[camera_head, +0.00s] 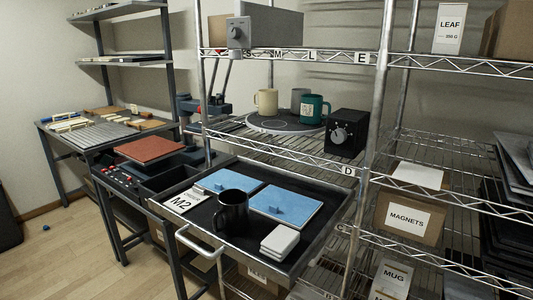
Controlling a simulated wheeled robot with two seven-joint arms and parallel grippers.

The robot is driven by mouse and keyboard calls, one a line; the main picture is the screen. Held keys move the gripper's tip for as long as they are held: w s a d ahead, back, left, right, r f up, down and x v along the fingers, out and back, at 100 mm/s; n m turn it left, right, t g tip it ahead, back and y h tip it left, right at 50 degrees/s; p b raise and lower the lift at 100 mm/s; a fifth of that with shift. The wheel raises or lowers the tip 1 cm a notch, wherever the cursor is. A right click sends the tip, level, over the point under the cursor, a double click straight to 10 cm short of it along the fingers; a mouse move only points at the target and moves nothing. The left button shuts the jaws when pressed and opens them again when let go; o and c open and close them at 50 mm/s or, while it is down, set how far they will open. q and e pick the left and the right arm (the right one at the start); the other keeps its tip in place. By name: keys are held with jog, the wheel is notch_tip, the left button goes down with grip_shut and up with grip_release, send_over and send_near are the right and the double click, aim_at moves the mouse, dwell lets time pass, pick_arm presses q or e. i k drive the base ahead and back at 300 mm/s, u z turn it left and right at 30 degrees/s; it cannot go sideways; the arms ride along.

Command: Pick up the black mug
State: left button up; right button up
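The black mug (234,212) stands upright on the black tray of the cart marked M2 (310,247), near the tray's front edge. It stands just in front of two blue panels, and its opening faces up. Neither of my grippers shows in the head view. Nothing is seen touching the mug.
Blue panels (295,210) lie behind and right of the mug, and a stack of white blocks (279,242) is to its right. A push handle (200,244) juts out at the tray's front left. A wire rack (357,175) holding cream, grey and green mugs (311,109) rises behind.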

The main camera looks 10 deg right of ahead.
aim_at(232, 212)
jog(key=u, duration=1.2)
jog(key=i, duration=2.2)
jog(key=z, duration=2.4)
